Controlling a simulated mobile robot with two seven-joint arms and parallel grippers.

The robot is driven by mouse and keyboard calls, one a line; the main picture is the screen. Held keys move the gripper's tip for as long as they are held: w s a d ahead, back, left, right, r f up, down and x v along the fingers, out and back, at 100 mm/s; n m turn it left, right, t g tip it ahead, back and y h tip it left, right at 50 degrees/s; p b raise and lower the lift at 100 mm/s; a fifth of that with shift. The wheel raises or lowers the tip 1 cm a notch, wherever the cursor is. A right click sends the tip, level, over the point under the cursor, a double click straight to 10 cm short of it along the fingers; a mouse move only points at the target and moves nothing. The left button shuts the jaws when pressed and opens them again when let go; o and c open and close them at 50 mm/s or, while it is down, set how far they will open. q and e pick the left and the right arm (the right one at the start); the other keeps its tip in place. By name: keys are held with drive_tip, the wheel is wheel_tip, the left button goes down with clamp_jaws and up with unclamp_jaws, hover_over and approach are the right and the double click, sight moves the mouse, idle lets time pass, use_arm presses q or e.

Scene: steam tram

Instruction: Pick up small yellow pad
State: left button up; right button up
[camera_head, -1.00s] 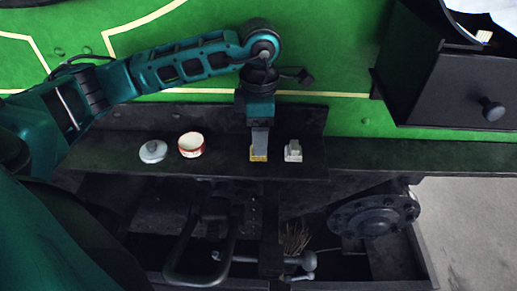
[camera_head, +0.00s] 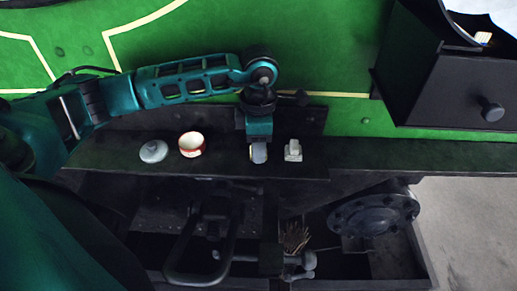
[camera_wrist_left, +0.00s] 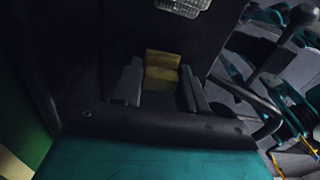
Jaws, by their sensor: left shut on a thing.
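My left gripper (camera_head: 259,160) is above the dark shelf (camera_head: 225,158), between the red-and-white tin and a pale grey block. In the left wrist view, the small yellow pad (camera_wrist_left: 161,72) sits between the two fingers of this gripper (camera_wrist_left: 161,88). The gripper is shut on the pad. In the head view the fingers hide nearly all of the pad, so its height over the shelf is hard to judge. My right gripper is in neither view.
A grey lidded pot (camera_head: 153,152) and the red-and-white tin (camera_head: 191,145) stand left of the gripper. The pale grey block (camera_head: 293,151) stands close on its right. A black box with a knob (camera_head: 492,111) juts out at upper right. The shelf's right part is clear.

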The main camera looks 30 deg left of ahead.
use_arm(q)
drive_tip(key=c, duration=0.3)
wheel_tip(320, 180, up, 20)
drive_tip(key=p, duration=0.1)
idle(0.4)
drive_tip(key=o, duration=0.5)
drive_tip(key=shift+c, duration=0.2)
drive_tip(key=c, duration=0.4)
